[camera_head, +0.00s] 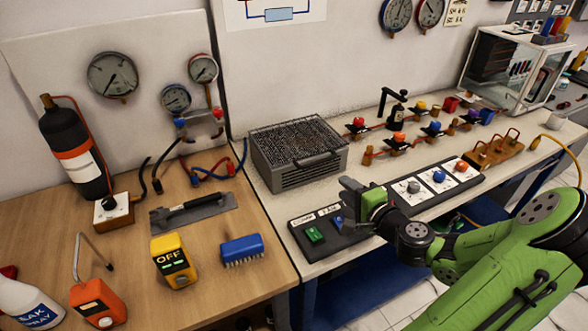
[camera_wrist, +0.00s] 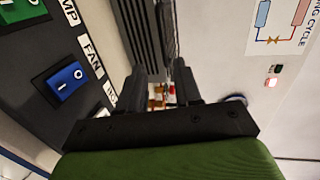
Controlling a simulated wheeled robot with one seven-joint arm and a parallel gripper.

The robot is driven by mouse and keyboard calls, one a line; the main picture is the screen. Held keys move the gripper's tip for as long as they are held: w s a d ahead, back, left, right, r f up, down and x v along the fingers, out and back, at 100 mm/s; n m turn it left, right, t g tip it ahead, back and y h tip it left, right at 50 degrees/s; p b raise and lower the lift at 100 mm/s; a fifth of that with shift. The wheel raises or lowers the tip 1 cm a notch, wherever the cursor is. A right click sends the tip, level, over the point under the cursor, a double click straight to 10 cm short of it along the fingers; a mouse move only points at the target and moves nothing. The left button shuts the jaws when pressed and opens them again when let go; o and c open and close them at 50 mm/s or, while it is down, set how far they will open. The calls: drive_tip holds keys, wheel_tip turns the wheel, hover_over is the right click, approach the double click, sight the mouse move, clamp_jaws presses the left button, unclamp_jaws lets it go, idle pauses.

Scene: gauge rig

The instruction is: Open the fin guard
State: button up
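The fin guard (camera_head: 297,138) is a dark mesh cover on top of a grey ribbed box (camera_head: 305,172) on the white bench. A bar handle (camera_head: 318,158) runs along its front edge. The guard appears closed, lying flat on the box. My gripper (camera_head: 350,195) is in front of the box's right front corner, apart from the handle. In the wrist view the two dark fingers (camera_wrist: 160,82) are spread with an empty gap between them. The ribbed box (camera_wrist: 140,35) shows there beyond the fingers, and the handle cannot be made out clearly.
A switch panel (camera_head: 322,230) with green and blue rockers lies just below my gripper; the blue rocker (camera_wrist: 68,82) shows in the wrist view. A knob panel (camera_head: 432,188) and a valve row (camera_head: 400,135) are to the right. A wooden table (camera_head: 215,270) stands left.

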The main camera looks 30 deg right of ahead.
sight(320, 163)
drive_tip(key=x, duration=1)
drive_tip(key=d+x, duration=0.1)
drive_tip(key=x, duration=0.4)
drive_tip(key=shift+w+r, duration=0.1)
drive_tip(key=shift+w, duration=0.2)
clamp_jaws()
